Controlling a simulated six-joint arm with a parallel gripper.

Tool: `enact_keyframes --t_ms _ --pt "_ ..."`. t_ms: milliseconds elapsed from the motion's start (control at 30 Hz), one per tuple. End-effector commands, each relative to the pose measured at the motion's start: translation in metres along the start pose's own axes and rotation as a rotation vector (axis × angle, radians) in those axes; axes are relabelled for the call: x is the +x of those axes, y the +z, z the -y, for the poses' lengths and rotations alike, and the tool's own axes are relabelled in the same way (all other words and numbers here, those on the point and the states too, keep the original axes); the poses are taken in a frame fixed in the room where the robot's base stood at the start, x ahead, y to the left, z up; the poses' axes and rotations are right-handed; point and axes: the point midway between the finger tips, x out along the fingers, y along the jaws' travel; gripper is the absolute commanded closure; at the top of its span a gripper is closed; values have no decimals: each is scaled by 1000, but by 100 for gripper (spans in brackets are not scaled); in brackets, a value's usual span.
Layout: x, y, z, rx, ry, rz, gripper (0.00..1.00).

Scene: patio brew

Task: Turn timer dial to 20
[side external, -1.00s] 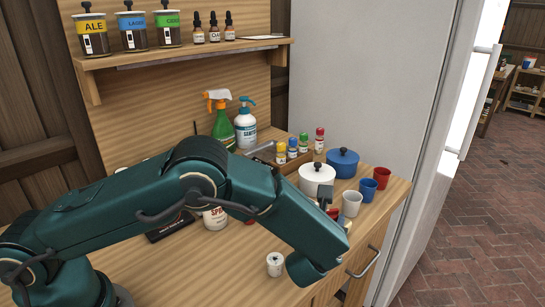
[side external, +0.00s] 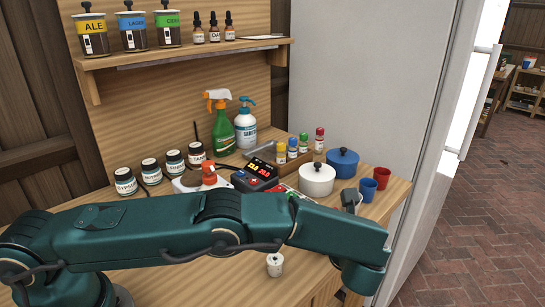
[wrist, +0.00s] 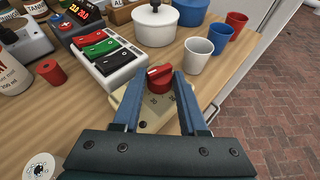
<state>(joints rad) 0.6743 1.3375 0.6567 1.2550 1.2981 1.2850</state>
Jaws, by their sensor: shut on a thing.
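The timer is a small beige box (wrist: 150,121) with a red dial (wrist: 160,77), in the middle of the wrist view. The dial has a pale pointer line; the marks on the timer's face are too small to read. My gripper (wrist: 158,78) comes in from the front with one blue finger on each side of the dial. It is shut on the dial. In the side view my arm hides the timer and most of my gripper.
A black, green and red switch box (wrist: 107,58) stands left of the timer. A white cup (wrist: 196,57), blue cup (wrist: 217,37) and white pot (wrist: 154,25) stand behind it. A red cylinder (wrist: 50,73) is at left. The counter's edge is close at right.

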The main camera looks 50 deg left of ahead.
Motion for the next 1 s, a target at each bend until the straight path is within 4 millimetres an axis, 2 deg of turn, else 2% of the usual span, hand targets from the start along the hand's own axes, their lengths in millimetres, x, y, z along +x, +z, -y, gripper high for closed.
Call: enact_keyframes --t_ms 1000 --pt "0 2 2 -27 66 1 100"
